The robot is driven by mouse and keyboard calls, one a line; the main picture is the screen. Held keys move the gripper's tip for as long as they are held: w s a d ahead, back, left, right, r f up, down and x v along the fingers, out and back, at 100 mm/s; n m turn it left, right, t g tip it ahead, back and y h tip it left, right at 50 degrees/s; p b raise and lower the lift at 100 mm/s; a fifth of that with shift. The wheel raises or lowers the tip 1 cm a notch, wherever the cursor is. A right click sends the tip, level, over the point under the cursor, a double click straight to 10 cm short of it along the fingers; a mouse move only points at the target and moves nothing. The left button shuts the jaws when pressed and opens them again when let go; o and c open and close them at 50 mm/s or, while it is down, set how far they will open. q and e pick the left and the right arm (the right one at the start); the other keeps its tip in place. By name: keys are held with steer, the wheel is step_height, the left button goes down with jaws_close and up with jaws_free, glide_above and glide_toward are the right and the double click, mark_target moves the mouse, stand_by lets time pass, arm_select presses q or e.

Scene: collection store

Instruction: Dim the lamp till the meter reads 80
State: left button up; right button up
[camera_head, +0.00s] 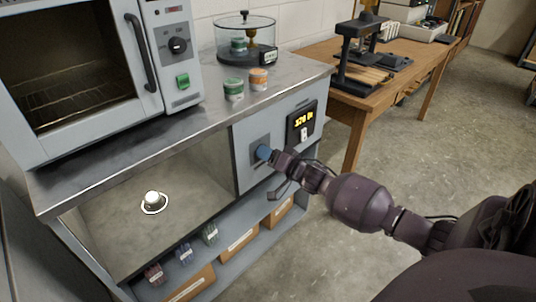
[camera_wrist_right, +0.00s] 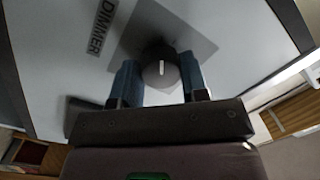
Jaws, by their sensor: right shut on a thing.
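The dimmer knob (camera_wrist_right: 160,68) is dark and round with a pale pointer line, on a grey panel lettered DIMMER. My right gripper (camera_head: 264,153) reaches the panel, and its blue fingers are shut on the knob from both sides, as the right wrist view shows (camera_wrist_right: 158,82). In the head view the fingers hide most of the knob. The meter (camera_head: 302,121) is a black box with lit yellow characters, too small to read surely. The lamp (camera_head: 152,198) glows white on the floor of the open bay. My left gripper is not in view.
An oven (camera_head: 180,60) stands on the metal counter (camera_head: 205,125), with a green-labelled jar (camera_head: 233,90), an orange-labelled jar (camera_head: 258,79) and a glass-walled device (camera_head: 244,40). A lower shelf holds boxes (camera_head: 238,247). A wooden table (camera_head: 400,78) stands behind right. The floor beside the cabinet is clear.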

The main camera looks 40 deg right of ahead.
arm_select(q)
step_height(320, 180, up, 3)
steer(key=p, duration=0.4)
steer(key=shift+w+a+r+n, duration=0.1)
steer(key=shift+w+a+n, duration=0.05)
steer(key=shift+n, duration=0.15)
arm_select(e)
steer(key=n+h, duration=0.1)
steer(key=n, duration=1)
steer(key=n+h, duration=0.1)
steer(key=n, duration=1.1)
steer(key=shift+g, duration=0.3)
steer(key=shift+r, duration=0.1)
steer(key=o, duration=0.9)
